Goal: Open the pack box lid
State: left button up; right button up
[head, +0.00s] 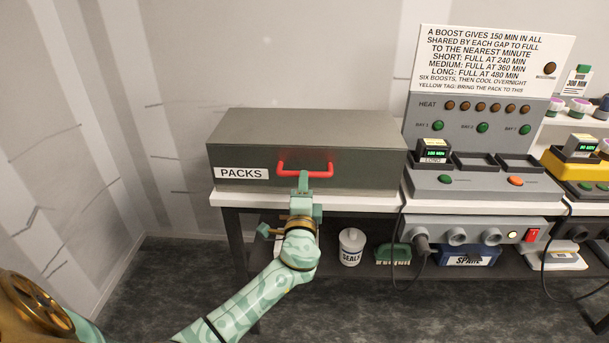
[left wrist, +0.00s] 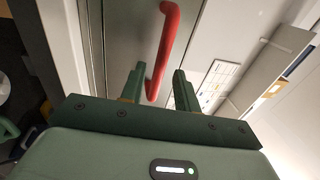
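The pack box (head: 309,180) is a long grey box with a white PACKS label, standing on the bench at left of centre in the head view. Its lid (head: 305,128) lies closed. A red handle (head: 306,174) is on its front face. My left gripper (head: 304,183) is at the handle. In the left wrist view, the red handle (left wrist: 166,50) runs between the two spread fingers of the left gripper (left wrist: 159,76), with gaps visible beside it. The fingers look open and not clamped. My right gripper is not in view.
The charging station (head: 480,185) with a pack (head: 433,151) in its left bay stands right of the box. A white SEALX tub (head: 350,246), a green brush (head: 393,254) and a blue bin (head: 467,256) sit on the lower shelf. The wall is behind the box.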

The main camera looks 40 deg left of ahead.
aim_at(307, 149)
pick_arm(q)
jog(key=x, duration=0.4)
jog(key=shift+w, duration=0.1)
grip_shut()
